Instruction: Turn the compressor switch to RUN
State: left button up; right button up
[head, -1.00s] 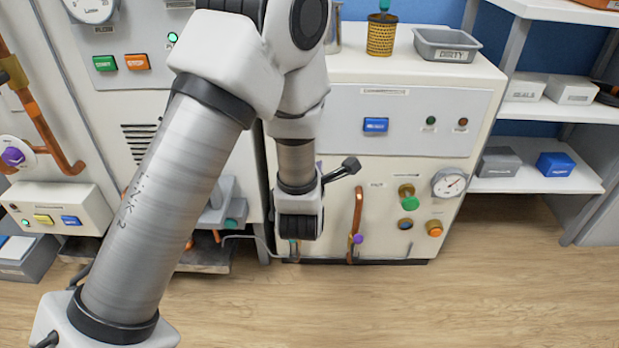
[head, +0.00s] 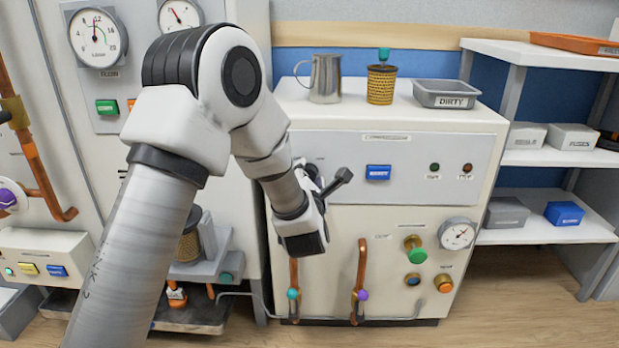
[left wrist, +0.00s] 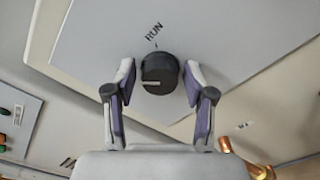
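The compressor (head: 345,225) is the cream cabinet with a grey upper panel (head: 435,150). In the left wrist view the switch (left wrist: 158,72) is a round black knob on that grey panel. Its white mark points left, while the RUN label (left wrist: 154,32) and its tick are above the knob. My left gripper (left wrist: 159,78) is open, with a purple-lined finger on each side of the knob and a small gap at both sides. In the head view my left gripper (head: 312,182) is at the panel's left end, and my arm hides the knob. My right gripper is not in view.
A blue button (head: 378,173) and two small lamps are right of the switch. Pipes, valves and a gauge (head: 457,235) are lower on the front. A metal mug (head: 325,78), a gold filter (head: 381,84) and a DIRTY tray (head: 447,94) stand on top.

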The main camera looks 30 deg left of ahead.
pick_arm(q)
jog(key=c, duration=0.7)
jog(key=shift+m, duration=0.3)
jog(key=m+p, duration=0.2)
jog(key=m, duration=0.2)
jog(key=shift+r+p, duration=0.1)
jog(key=shift+p, duration=0.3)
jog(key=m+p, duration=0.2)
jog(key=m, duration=0.1)
jog(key=shift+m, duration=0.4)
jog(key=m+p, duration=0.4)
jog(key=m, duration=0.1)
jog(key=shift+f+m+p, duration=0.25)
jog(key=shift+m+p, duration=0.45)
jog(key=shift+m, duration=0.5)
